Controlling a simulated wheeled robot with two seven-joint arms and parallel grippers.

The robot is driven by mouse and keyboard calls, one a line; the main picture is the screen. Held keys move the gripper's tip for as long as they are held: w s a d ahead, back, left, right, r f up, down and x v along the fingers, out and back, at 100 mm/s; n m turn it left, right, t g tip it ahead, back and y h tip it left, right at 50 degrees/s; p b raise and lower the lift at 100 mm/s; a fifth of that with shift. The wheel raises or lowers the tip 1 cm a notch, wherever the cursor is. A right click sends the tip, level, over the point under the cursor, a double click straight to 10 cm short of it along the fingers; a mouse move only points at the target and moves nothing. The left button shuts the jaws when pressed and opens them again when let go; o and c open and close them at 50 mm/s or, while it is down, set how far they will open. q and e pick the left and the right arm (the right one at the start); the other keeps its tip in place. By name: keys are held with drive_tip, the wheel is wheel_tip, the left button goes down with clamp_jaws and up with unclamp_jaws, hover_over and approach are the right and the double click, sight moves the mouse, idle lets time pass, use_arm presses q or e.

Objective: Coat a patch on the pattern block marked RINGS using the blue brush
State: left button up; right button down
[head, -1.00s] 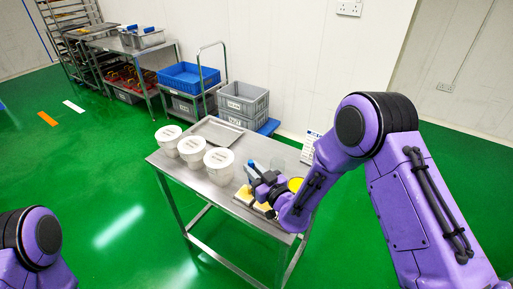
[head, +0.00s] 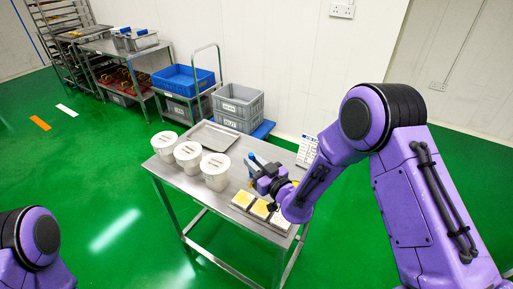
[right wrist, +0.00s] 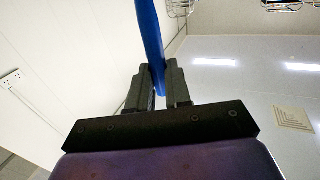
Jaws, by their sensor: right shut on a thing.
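My right gripper (head: 262,177) is shut on the blue brush (head: 256,160) above the right part of the steel table. The brush's blue handle (right wrist: 153,45) also shows between the jaws in the right wrist view; its bristle end is hidden. Three pale pattern blocks stand in a row along the table's front right: a left block (head: 243,199) and a middle block (head: 261,208) with yellow tops, and a whiter right block (head: 282,219). Their markings are too small to read, so I cannot tell which is RINGS. The gripper is behind the blocks, apart from them. My left gripper is out of view.
Three white lidded tubs stand on the table's left: a left tub (head: 165,143), a middle tub (head: 188,156) and a right tub (head: 215,170). A metal tray (head: 212,135) lies behind them. A white sign (head: 307,150) stands at the back right. My right arm hides the table's right end.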

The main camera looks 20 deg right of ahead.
wheel_tip(320, 180, up, 4)
drive_tip(key=p, duration=0.2)
drive_tip(key=shift+r+p, duration=0.15)
drive_tip(key=shift+p, duration=0.15)
drive_tip(key=shift+w, duration=0.1)
idle(0.4)
